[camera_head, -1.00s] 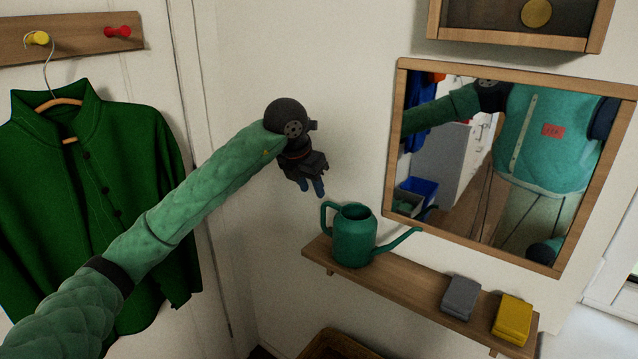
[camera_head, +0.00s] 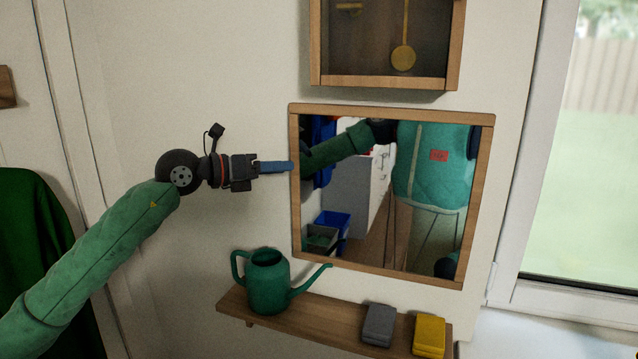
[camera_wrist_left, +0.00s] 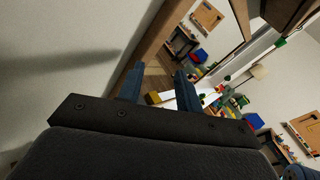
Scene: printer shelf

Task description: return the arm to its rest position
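My left arm comes in from the left in the head view, in a green quilted sleeve. Its gripper (camera_head: 290,166) has blue fingers pointing right, and their tips overlap the left edge of the mirror's wooden frame (camera_head: 295,225). I cannot tell whether they touch it. The left wrist view shows the two blue fingers of this gripper (camera_wrist_left: 160,72) apart, with nothing held between them. My right gripper is not directly in view.
A shelf (camera_head: 320,331) below the mirror holds a green watering can (camera_head: 268,285), a grey block (camera_head: 378,325) and a yellow block (camera_head: 429,336). A clock case (camera_head: 385,78) hangs above. A green jacket (camera_head: 30,225) is left; a window (camera_head: 585,150) is right.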

